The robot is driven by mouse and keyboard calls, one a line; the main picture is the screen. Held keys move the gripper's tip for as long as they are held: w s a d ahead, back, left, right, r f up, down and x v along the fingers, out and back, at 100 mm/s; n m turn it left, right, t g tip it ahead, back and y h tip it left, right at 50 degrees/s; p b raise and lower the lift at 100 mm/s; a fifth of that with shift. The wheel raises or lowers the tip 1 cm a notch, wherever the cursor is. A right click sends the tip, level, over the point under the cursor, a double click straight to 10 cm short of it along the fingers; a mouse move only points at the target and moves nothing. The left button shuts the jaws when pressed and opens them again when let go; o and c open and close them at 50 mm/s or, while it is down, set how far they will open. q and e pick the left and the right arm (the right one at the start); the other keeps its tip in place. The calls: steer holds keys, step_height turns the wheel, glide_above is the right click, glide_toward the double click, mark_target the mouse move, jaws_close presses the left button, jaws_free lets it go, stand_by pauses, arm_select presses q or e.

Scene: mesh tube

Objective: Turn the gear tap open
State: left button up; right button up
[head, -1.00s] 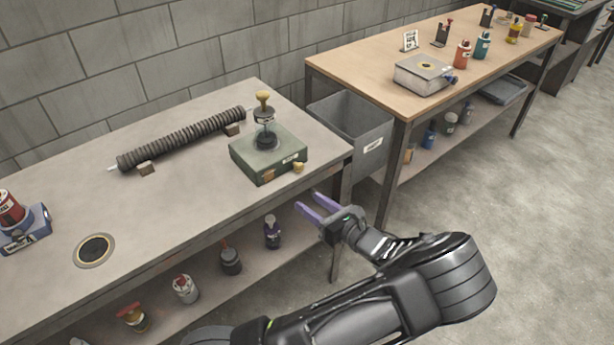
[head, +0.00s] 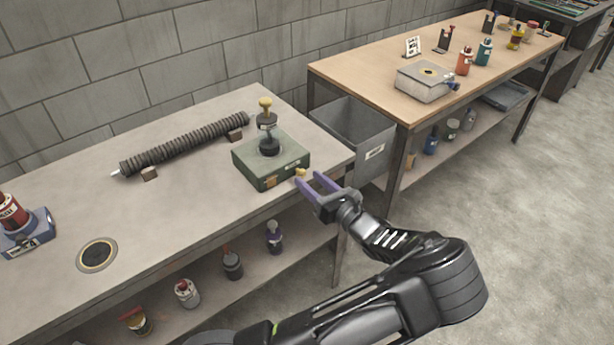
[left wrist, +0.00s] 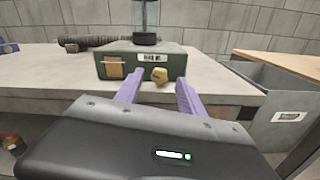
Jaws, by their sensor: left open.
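The gear tap is a small yellow knob (head: 301,173) low on the front face of a green box (head: 270,160). The box stands near the right end of the grey table and carries a clear upright cylinder with a yellow top (head: 266,112). My left gripper (head: 312,180) is open, its purple fingers pointing at the knob. In the left wrist view the knob (left wrist: 159,75) shows just beyond and between the fingertips (left wrist: 156,84), with nothing held. My right gripper is not in view.
A coiled dark mesh tube (head: 185,145) lies on blocks at the back of the grey table (head: 150,215). A grey bin (head: 352,135) stands between this table and a wooden one (head: 370,72). Several bottles stand on the lower shelf.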

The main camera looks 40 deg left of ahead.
arm_select(q)
steer(key=shift+x, duration=1.1)
steer(key=shift+c, duration=0.3)
jaws_close()
